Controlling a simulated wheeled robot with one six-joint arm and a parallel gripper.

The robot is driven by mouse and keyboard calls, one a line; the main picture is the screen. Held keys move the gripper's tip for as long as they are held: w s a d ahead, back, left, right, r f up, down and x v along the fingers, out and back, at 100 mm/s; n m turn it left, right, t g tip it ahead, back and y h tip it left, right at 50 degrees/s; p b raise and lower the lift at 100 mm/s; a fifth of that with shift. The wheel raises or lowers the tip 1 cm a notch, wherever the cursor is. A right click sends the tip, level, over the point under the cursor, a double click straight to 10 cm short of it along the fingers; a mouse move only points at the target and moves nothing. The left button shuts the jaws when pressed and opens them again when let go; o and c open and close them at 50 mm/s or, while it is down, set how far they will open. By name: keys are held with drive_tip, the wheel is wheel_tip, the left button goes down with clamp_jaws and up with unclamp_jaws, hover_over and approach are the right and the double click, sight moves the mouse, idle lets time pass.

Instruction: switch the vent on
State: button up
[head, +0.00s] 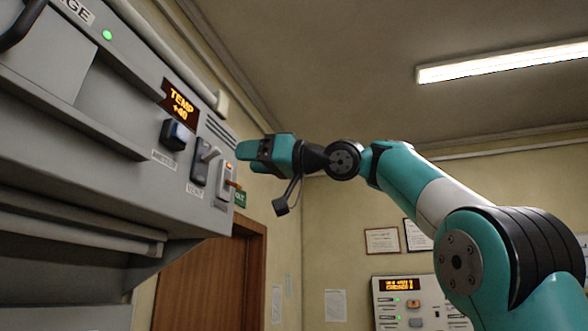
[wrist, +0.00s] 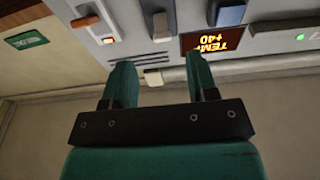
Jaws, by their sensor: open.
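The vent switch (head: 207,156) is a grey lever on a dark plate on the console face, with a VENT label (head: 195,191) below it. The lever leans up and to the right in the head view. It also shows at the top of the wrist view (wrist: 160,24), which sees the console upside down. My gripper (head: 246,160) is to the right of the switch and apart from it. Its two teal fingers are open and empty in the wrist view (wrist: 160,72). Whether the vent is on cannot be told.
Beside the vent switch are a dark blue rocker (head: 174,135) and a switch with an orange light (head: 226,180). A TEMP +40 display (head: 179,103) is above. A pale box (head: 221,103) sits behind the console top. A green sign (head: 240,197) is beyond the console's end.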

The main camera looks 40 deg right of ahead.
drive_tip(key=b+v, duration=0.1)
drive_tip(key=v, duration=0.8)
drive_tip(key=shift+s+d+b, duration=0.2)
drive_tip(key=shift+s+b, duration=0.15)
drive_tip(key=shift+b, duration=0.05)
